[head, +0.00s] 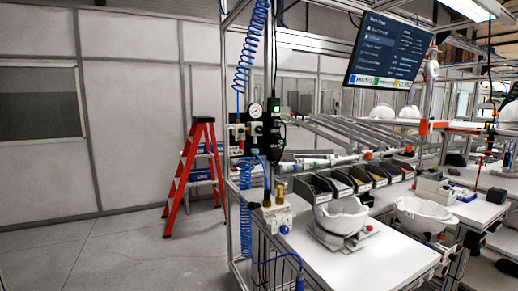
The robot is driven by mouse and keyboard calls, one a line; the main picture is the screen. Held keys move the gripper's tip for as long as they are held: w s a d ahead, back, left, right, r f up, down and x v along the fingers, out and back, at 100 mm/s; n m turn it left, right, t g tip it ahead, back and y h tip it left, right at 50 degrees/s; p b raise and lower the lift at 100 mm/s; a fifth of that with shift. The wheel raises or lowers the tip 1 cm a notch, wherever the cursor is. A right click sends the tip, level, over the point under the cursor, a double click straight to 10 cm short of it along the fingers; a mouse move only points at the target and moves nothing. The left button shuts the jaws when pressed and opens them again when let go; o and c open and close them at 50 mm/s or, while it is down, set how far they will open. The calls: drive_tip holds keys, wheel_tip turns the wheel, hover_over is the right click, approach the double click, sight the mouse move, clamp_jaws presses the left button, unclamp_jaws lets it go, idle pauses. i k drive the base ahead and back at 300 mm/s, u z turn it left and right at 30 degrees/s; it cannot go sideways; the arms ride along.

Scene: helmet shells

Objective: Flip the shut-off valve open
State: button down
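A compressed-air unit with a round pressure gauge (255,111) is mounted on the aluminium frame at the left end of the workstation. A small pale block with dark and reddish parts (237,132) sits just left of and below the gauge; it may hold the shut-off valve, but it is too small to tell. The valve lever and its position cannot be made out. Blue coiled air hoses (250,45) run above and below the unit. My gripper is not in view.
A white bench (360,262) holds a white helmet shell (341,217) on a fixture, with dark bins (335,186) behind. A pale box with brass-coloured fittings (275,217) stands at its left corner. A red stepladder (190,175) stands behind. The floor (130,250) at left is clear.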

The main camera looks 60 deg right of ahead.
sight(241, 131)
drive_tip(key=z, duration=0.75)
drive_tip(key=i, duration=0.75)
drive_tip(key=z, duration=1.25)
drive_tip(key=i, duration=0.25)
drive_tip(key=z, duration=0.1)
